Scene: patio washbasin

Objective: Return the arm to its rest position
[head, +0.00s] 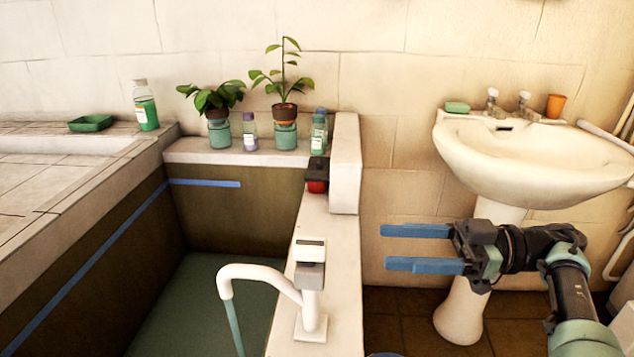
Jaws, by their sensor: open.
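My gripper (420,248) is at the right in the head view, in front of the washbasin's pedestal side. Its two blue fingers point left and stand well apart, with nothing between them. My arm bends back from it toward the lower right corner. The gripper appears clear of the white washbasin (540,160), which stands behind and above it. The lower part of the arm is cut off by the picture edge.
A white ledge (335,240) carries a curved spout (255,272) left of my gripper. Potted plants (285,112) and bottles (250,132) stand on the back ledge. A green soap (457,107) and orange cup (556,106) sit on the basin. A green dish (91,123) lies at far left.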

